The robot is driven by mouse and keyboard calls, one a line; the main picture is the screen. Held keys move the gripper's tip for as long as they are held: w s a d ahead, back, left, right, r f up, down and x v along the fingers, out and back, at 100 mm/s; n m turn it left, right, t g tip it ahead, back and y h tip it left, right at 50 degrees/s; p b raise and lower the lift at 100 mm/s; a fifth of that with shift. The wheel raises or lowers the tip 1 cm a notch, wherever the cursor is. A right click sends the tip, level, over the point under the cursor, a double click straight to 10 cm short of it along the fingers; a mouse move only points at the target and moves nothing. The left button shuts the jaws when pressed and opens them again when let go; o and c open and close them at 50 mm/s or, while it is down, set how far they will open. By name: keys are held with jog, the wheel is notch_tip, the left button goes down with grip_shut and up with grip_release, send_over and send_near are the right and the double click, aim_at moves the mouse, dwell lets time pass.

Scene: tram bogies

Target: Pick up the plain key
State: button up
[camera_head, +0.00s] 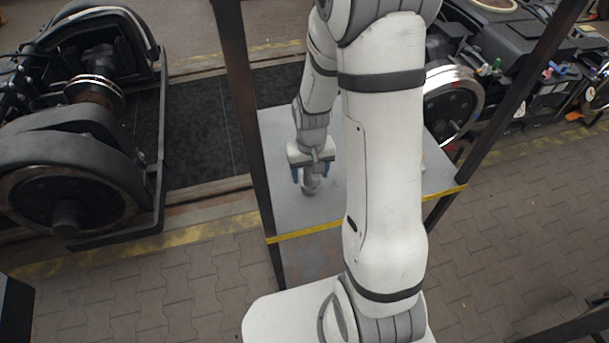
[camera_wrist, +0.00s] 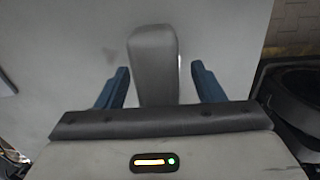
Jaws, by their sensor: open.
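A plain grey elongated block with rounded corners, which looks like the plain key (camera_wrist: 153,55), shows in the wrist view between my fingers. It is over the pale grey tabletop (camera_wrist: 225,45), and its near end is hidden behind my gripper's body. My gripper (camera_wrist: 160,84) is open, with one blue finger on each side of the block and a visible gap on both sides. In the head view my gripper (camera_head: 310,175) points down over the table (camera_head: 385,205), with a grey rounded shape just below it. I cannot tell the height between fingers and table.
The table has a yellow front edge (camera_head: 320,229) and dark upright posts (camera_head: 243,110) at its sides. A bogie (camera_head: 75,165) stands at the left and another (camera_head: 450,100) behind at the right. My arm hides part of the tabletop.

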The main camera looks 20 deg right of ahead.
jog(key=shift+c, duration=0.4)
grip_shut()
